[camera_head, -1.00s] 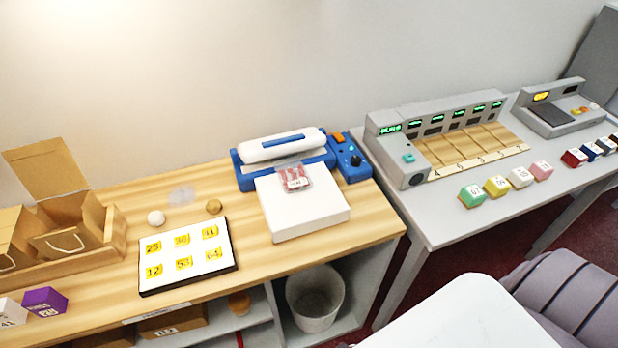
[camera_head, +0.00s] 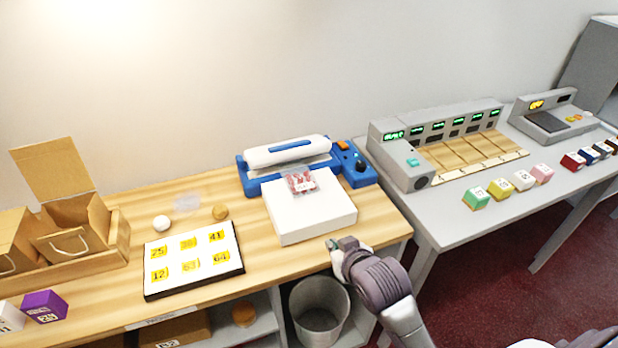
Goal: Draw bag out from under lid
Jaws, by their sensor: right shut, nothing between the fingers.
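A small clear bag with red contents and a white label (camera_head: 301,183) lies on the white block (camera_head: 312,214) in front of the sealer. Its far end reaches to the front edge of the blue and white sealer, under or against the white lid (camera_head: 287,151); I cannot tell how far it goes in. The lid has a blue handle strip and looks lowered. My right gripper (camera_head: 333,243) is shut and empty, near the counter's front edge, just below the white block and apart from the bag. My left gripper is not in view.
A blue control box (camera_head: 351,164) stands right of the sealer. A numbered board (camera_head: 194,258) lies to the left, with a white ball (camera_head: 161,223) and a tan ball (camera_head: 220,212) behind it. A bin (camera_head: 319,312) stands below. A grey table (camera_head: 428,218) with colored cubes is at right.

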